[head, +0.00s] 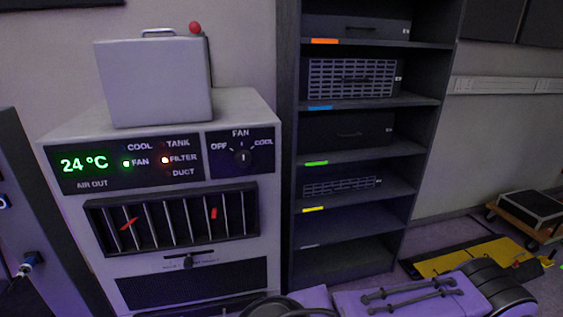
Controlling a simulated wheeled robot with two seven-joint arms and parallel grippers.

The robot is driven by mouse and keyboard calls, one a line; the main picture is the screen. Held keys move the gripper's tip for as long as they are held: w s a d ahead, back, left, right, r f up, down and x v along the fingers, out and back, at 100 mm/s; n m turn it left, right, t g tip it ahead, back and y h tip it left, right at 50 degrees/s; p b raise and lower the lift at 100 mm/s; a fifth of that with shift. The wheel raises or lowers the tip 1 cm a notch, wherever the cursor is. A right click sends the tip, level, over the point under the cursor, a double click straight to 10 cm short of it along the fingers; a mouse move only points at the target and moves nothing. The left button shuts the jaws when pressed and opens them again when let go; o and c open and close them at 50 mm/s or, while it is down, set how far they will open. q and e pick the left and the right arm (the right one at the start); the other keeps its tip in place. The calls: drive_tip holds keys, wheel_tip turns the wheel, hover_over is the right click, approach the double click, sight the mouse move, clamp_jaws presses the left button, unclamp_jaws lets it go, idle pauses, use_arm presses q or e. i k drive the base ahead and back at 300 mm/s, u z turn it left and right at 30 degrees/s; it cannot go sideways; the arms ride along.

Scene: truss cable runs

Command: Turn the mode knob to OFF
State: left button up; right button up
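The mode knob (242,157) is a small dark round knob on a black panel at the upper right of a grey air unit (262,200). Its white mark stands about upright, towards the FAN label (240,133) above it. OFF (218,148) is printed to its upper left and COOL (264,142) to its upper right. The display (84,163) reads 24 °C in green. A green light (126,163) is lit beside FAN and an orange one (165,160) beside FILTER. Neither gripper can be made out in the head view, and nothing touches the knob.
A grey box (155,82) with a handle stands on the unit. Below the panel are a louvred vent (170,222) with red strips and a slider (188,262). A dark shelf rack (287,150) stands close on the right. A yellow platform (470,257) lies on the floor.

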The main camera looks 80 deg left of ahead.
sight(243, 157)
drive_tip(key=i, duration=1.1)
drive_tip(key=u, duration=2.4)
